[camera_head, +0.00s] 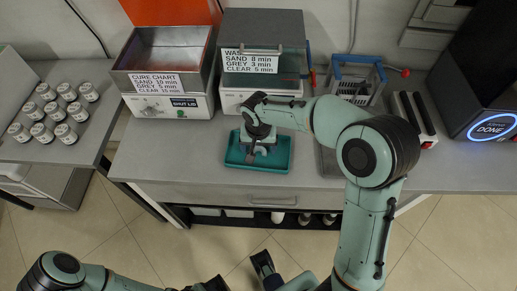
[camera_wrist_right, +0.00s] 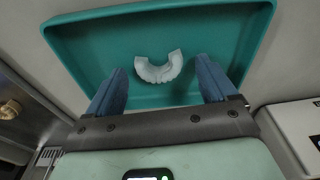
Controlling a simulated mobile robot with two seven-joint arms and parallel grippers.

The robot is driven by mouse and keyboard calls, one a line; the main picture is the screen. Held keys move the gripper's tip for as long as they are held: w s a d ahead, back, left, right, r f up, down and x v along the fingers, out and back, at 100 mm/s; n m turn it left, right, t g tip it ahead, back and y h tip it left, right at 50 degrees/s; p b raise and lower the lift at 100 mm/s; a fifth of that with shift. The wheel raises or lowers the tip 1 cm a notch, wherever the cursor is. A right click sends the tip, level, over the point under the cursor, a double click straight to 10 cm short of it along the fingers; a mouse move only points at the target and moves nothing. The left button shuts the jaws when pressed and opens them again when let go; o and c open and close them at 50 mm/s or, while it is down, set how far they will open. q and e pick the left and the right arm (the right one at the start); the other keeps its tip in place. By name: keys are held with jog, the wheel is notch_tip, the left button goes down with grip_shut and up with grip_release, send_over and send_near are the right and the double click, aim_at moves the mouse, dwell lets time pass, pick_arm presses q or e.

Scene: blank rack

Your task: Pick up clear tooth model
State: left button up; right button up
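The clear tooth model (camera_wrist_right: 158,68), a pale, whitish arch, lies in a teal tray (camera_wrist_right: 75,42) in the right wrist view. The tray (camera_head: 279,158) also shows on the bench in the head view, where my right gripper (camera_head: 258,153) is over it and mostly hides the model. My right gripper (camera_wrist_right: 159,66) is open, with one blue finger on each side of the model. I see a gap between each finger and the model. My left arm is low at the bottom left of the head view; its gripper's opening is unclear.
Behind the tray stand a wash box (camera_head: 262,58) and a cure box (camera_head: 165,80). A blue-framed basket (camera_head: 357,78) is to the right, near a dark machine reading DONE (camera_head: 493,127). Several white jars (camera_head: 48,110) stand on the left table.

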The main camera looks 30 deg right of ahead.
jog(key=c, duration=0.9)
jog(key=shift+r, duration=0.15)
